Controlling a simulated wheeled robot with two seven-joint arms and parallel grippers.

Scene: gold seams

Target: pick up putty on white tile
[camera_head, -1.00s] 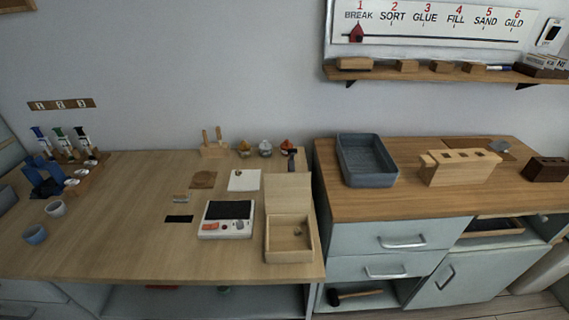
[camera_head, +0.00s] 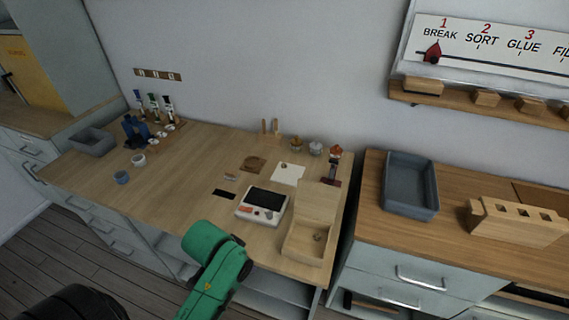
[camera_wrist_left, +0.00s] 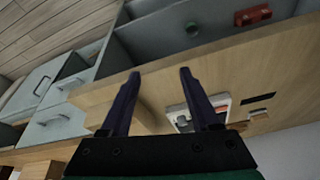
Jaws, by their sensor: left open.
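The white tile (camera_head: 287,174) lies flat on the wooden table in the head view, behind the scale. A small brownish bit, which looks like the putty (camera_head: 284,165), sits near its back edge; it is too small to make out well. My green left arm rises from the bottom of the head view in front of the table; its fingers are not visible there. In the left wrist view my left gripper (camera_wrist_left: 160,72) has its two dark fingers wide apart with nothing between them. The tile does not show in that view. My right gripper is not in view.
A scale (camera_head: 262,204) stands in front of the tile, and an open wooden box (camera_head: 308,240) to its front right. Jars (camera_head: 315,149) and wooden pegs stand behind. A grey tray (camera_head: 410,186) is on the right-hand cabinet. The table's left middle is clear.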

